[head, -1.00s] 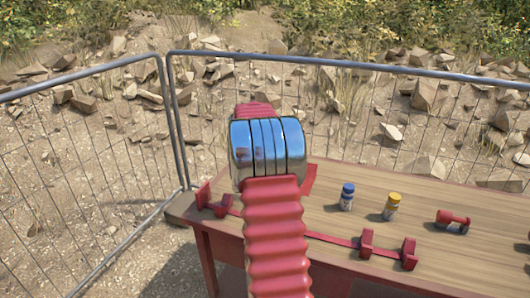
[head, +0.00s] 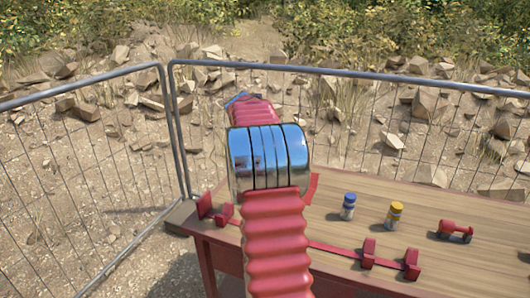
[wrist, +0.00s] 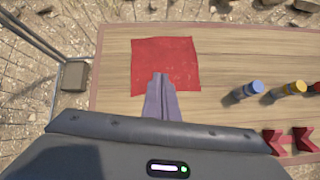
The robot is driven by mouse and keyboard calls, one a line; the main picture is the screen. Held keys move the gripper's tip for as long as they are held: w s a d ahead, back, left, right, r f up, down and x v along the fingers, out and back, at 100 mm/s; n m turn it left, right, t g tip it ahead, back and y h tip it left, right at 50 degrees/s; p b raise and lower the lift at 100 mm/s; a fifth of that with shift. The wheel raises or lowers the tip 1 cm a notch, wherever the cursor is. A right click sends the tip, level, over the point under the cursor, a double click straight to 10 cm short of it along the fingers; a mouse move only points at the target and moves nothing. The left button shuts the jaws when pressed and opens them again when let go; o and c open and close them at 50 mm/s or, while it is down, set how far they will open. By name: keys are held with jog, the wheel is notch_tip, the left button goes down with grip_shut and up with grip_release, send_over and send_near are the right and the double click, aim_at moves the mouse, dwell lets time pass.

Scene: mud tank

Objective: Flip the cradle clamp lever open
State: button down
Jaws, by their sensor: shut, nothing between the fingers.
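Red cradle brackets stand along the table's front edge in the head view, a pair at the left end (head: 205,204) and a pair further right (head: 368,252). Two red bracket pieces also show at the lower right of the wrist view (wrist: 277,141). I cannot make out a clamp lever on any of them. My gripper (wrist: 160,76) is shut and empty, pointing at the near part of a red cloth (wrist: 165,55) on the table; whether it touches is unclear. In the head view my arm hides the gripper and most of the cloth.
The wooden table (head: 330,205) carries a blue-capped bottle (head: 348,206), a yellow-capped bottle (head: 394,215) and a small red object (head: 455,230). A wire fence (head: 400,110) runs behind it. Bare wood lies between the cloth and the bottles.

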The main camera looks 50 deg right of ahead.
jog(key=shift+w+d+r, duration=0.15)
jog(key=shift+d+r, duration=0.2)
jog(key=shift+r, duration=0.45)
jog(key=shift+w+d+r, duration=0.1)
jog(key=shift+d+r, duration=0.3)
jog(key=shift+r, duration=0.4)
jog(key=shift+w+d+r, duration=0.15)
jog(key=shift+d+r, duration=0.2)
jog(key=shift+r, duration=0.45)
